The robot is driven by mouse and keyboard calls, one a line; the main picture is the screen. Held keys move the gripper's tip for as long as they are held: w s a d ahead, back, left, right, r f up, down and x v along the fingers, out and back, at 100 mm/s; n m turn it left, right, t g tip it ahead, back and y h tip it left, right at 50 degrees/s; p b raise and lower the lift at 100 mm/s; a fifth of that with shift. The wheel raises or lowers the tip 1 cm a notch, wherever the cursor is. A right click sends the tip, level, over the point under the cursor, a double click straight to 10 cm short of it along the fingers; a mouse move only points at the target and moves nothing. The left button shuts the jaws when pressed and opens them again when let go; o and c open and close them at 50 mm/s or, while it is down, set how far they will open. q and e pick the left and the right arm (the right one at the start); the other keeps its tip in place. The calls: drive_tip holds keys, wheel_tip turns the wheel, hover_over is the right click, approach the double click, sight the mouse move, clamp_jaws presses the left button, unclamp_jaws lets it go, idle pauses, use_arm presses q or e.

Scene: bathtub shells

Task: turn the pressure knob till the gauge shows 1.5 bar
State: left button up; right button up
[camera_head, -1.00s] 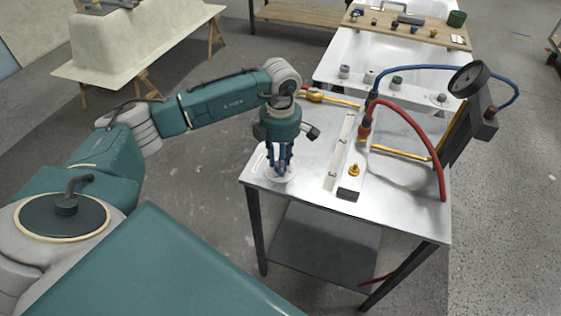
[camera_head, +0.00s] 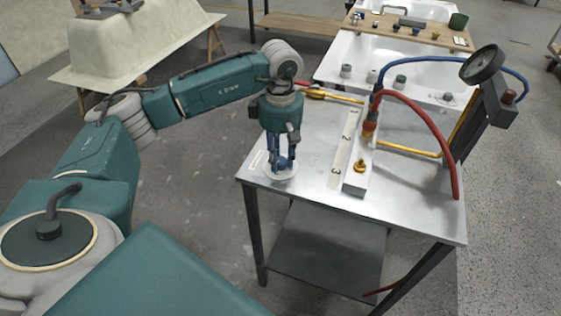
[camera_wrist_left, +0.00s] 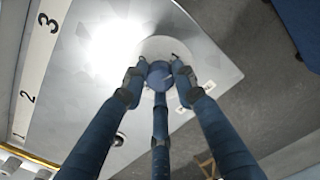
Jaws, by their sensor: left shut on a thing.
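The pressure knob (camera_wrist_left: 160,74) is a small blue cap over a pale round plate (camera_head: 281,173) at the table's near left corner. My left gripper (camera_head: 283,162) points straight down over the plate. Its three blue fingers are shut on the knob, seen closely in the left wrist view (camera_wrist_left: 160,82). Any marks on the knob are too small to read. The round gauge (camera_head: 482,64) stands on a post at the table's right side. Its dark face is tilted and seen at a slant, so I cannot read its needle. My right gripper is not in view.
The metal table (camera_head: 300,194) carries a strip numbered 1 to 3 (camera_head: 344,150) and a pale bar with a brass fitting (camera_head: 360,166). A red hose (camera_head: 432,122) and a blue hose (camera_head: 420,60) arch over the right side. A white tub (camera_head: 410,55) stands behind.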

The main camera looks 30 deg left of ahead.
sight(280, 159)
use_arm(q)
drive_tip(key=shift+m+b, duration=0.45)
drive_tip(key=shift+m, duration=0.55)
drive_tip(key=shift+r, duration=0.1)
drive_tip(key=o, duration=1.2)
drive_tip(key=shift+c, duration=0.2)
wheel_tip(280, 159, up, 12)
